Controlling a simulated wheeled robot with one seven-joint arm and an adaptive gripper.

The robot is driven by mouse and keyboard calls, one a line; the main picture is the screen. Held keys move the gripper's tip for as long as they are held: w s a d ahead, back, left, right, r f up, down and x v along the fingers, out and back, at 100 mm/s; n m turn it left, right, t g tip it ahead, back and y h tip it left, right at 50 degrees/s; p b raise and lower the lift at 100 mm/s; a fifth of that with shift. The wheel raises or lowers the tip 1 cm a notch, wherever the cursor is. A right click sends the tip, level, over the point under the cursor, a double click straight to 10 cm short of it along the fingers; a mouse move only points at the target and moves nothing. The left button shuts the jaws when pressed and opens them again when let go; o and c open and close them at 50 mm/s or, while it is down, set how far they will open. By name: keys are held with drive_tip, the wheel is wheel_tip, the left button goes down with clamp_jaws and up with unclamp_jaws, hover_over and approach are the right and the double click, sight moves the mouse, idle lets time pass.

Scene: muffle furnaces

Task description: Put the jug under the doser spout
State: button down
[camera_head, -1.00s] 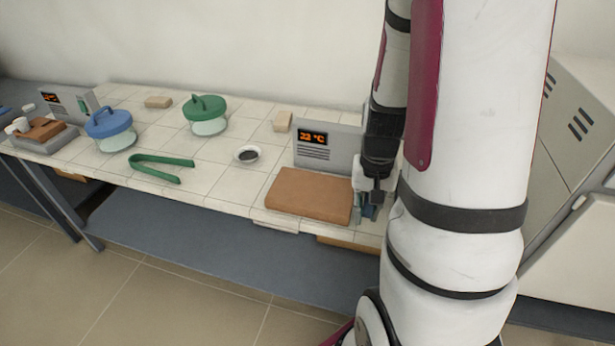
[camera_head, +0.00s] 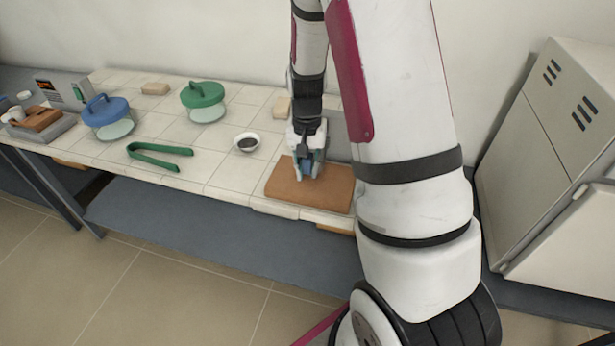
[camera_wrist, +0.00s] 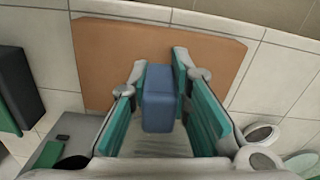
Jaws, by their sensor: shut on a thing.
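My gripper (camera_head: 306,170) is over the brown slab (camera_head: 281,196) at the bench's front right. In the wrist view, my gripper (camera_wrist: 158,66) has its green pads on either side of a blue block-like thing (camera_wrist: 159,105) and is shut on it. The blue thing also shows small in the head view (camera_head: 308,166). I cannot tell whether it touches the slab (camera_wrist: 100,75) or is a jug part. No jug or doser spout can be made out for certain. A grey unit with a display (camera_head: 57,88) stands at the far left.
A blue-lidded glass pot (camera_head: 107,115), a green-lidded glass pot (camera_head: 204,100), green tongs (camera_head: 160,151) and a small bowl (camera_head: 247,143) stand on the tiled bench left of my gripper. A grey cabinet (camera_head: 555,150) is on the right. My arm hides part of the bench.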

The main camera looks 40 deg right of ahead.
drive_tip(key=shift+f, duration=1.75)
drive_tip(key=shift+f, duration=0.1)
drive_tip(key=c, duration=1.4)
unclamp_jaws()
drive_tip(key=shift+c, duration=0.2)
